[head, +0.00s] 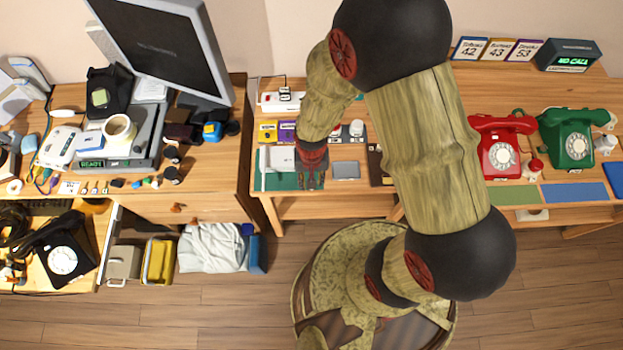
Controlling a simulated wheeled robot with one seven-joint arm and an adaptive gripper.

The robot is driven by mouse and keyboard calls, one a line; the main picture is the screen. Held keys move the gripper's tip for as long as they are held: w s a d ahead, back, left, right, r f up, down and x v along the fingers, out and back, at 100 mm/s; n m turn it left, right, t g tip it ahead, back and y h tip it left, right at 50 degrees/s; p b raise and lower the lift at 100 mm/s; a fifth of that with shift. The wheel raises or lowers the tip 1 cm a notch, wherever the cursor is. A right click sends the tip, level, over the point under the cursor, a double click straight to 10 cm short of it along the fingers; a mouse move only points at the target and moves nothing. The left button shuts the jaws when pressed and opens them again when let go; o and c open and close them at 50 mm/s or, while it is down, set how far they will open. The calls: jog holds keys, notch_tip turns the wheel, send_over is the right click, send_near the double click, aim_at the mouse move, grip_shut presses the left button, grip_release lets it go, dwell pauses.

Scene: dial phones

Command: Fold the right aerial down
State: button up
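A small white device (281,158) lies on a green mat (285,181) near the front edge of the right-hand table. A thin pale upright strip (263,170), perhaps an aerial, shows at its left side. My gripper (311,181) points down over the right part of the mat, just right of the white device. The gripper and its red-and-black wrist cover that side, so I cannot make out a right aerial. The fingers are small and dark here, and I cannot tell whether they are open or touching anything.
A grey pad (346,169) lies right of my gripper. Behind are a white power strip (282,102) and yellow and purple boxes (267,131). A red phone (502,146) and a green phone (573,138) stand farther right. A monitor (160,45) stands on the left desk.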

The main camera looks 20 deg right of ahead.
jog(key=shift+r+p, duration=2.4)
jog(key=shift+r, duration=0.65)
jog(key=s+d+r+n+t+b, duration=0.1)
jog(key=s+d+r+t+b, duration=0.1)
jog(key=r, duration=1.3)
jog(key=s+d+r+n+t+b, duration=0.2)
jog(key=s+r, duration=0.4)
jog(key=r, duration=1)
jog(key=shift+d+r+t+b, duration=0.25)
jog(key=shift+t+b, duration=0.55)
jog(key=shift+b, duration=0.25)
